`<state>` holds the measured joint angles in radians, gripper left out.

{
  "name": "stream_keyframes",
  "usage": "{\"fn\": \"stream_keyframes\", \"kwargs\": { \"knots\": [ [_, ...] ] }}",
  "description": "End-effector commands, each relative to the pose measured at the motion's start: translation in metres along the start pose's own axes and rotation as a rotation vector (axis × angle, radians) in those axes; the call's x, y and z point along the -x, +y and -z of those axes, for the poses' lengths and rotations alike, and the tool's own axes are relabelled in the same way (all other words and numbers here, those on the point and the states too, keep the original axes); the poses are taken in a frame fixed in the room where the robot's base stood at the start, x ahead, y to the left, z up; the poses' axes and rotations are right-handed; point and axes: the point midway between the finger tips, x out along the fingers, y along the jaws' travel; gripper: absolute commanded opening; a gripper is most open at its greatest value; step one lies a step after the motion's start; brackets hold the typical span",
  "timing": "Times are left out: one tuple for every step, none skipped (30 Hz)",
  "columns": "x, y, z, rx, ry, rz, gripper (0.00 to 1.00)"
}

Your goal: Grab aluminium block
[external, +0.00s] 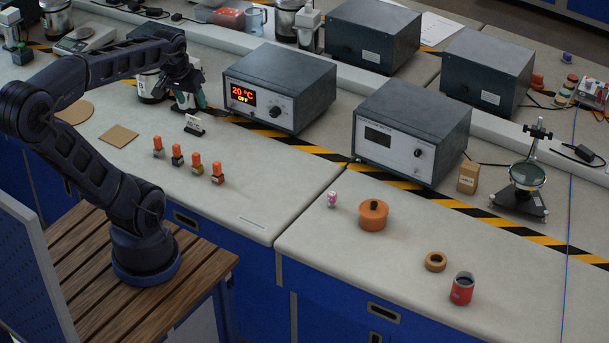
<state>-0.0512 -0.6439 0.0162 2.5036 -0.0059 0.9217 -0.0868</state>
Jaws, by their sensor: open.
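Several small blocks with orange tops stand upright in a row on the left bench. The leftmost block (158,149) has a light grey body. The second block (178,155) is darker, the third block (197,164) looks brassy, and the rightmost block (217,173) is greyish. I cannot tell for sure which one is aluminium. My gripper (189,104) is open and points down behind the row, apart from the blocks. Nothing shows between its fingers.
A metal vessel (150,88) is left of my gripper. A heater unit (280,88) showing 20 °C OFF stands to the right. A flat brown square (119,136) lies left of the blocks. Bench in front is clear.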

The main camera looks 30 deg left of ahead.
Motion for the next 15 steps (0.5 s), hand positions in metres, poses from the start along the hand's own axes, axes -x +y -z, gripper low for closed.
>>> {"fn": "stream_keyframes", "kwargs": {
  "knots": [
    [-0.008,-0.005,0.01,0.045,-0.017,0.006,0.53],
    [-0.012,-0.009,0.016,0.073,-0.023,0.009,0.53],
    [-0.017,-0.013,0.023,0.11,-0.032,0.013,0.53],
    [-0.022,-0.017,0.028,0.137,-0.039,0.016,0.53],
    [-0.026,-0.02,0.033,0.166,-0.046,0.02,0.53],
    [-0.032,-0.025,0.04,0.202,-0.054,0.024,0.53],
    [-0.037,-0.029,0.045,0.23,-0.06,0.028,0.53],
    [-0.042,-0.033,0.05,0.258,-0.067,0.032,0.53],
    [-0.049,-0.038,0.056,0.295,-0.076,0.036,0.53],
    [-0.054,-0.043,0.06,0.323,-0.081,0.04,0.53],
    [-0.059,-0.048,0.065,0.351,-0.087,0.044,0.53],
    [-0.066,-0.054,0.071,0.388,-0.095,0.05,0.53],
    [-0.071,-0.059,0.075,0.416,-0.101,0.054,0.53],
    [-0.077,-0.064,0.079,0.445,-0.107,0.059,0.53],
    [-0.085,-0.071,0.084,0.482,-0.114,0.065,0.53]
  ]
}}
